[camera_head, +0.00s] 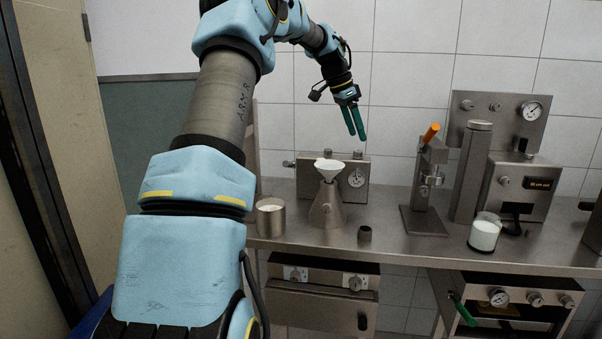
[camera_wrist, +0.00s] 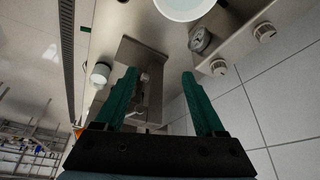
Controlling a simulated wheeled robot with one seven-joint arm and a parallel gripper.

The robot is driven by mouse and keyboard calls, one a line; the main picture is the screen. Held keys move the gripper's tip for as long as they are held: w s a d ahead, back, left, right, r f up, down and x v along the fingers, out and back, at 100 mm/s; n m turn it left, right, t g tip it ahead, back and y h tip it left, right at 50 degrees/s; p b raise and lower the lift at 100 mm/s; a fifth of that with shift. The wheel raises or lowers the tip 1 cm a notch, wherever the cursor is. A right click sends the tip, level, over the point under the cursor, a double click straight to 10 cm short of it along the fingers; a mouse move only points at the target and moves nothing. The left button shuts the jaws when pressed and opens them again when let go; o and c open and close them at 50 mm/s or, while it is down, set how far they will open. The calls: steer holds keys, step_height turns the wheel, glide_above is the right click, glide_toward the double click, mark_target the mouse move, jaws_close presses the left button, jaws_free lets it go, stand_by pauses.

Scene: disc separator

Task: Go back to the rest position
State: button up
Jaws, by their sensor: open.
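My gripper (camera_head: 354,121) has green fingers and hangs in the air above the steel counter (camera_head: 385,250), in front of the tiled wall. It points down and slightly right. In the wrist view my gripper (camera_wrist: 158,98) has its two green fingers spread apart with nothing held between them. In the head view a metal flask (camera_head: 326,212) with a white funnel (camera_head: 329,168) in its top stands on the counter, below and left of my gripper. The fingers are clear of it.
A metal cup (camera_head: 270,218) stands at the counter's left end and a small dark cup (camera_head: 365,234) near the front edge. A stand with an orange handle (camera_head: 431,132), a machine with a gauge (camera_head: 522,185) and a glass of white content (camera_head: 484,234) stand right. Air around my gripper is clear.

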steer(key=s+a+f+n+y, duration=0.1)
steer(key=s+a+f+n, duration=0.3)
steer(key=s+a, duration=0.3)
steer(key=s+a+f+n+y, duration=0.1)
steer(key=s+a+f+n, duration=0.4)
steer(key=s, duration=0.9)
steer(key=s+a+f+n+y, duration=0.2)
steer(key=s+a+f+n, duration=0.3)
steer(key=s+a+f, duration=0.3)
steer(key=s+a, duration=0.2)
steer(key=s, duration=0.1)
steer(key=shift+s+t, duration=0.3)
steer(key=shift+s, duration=0.05)
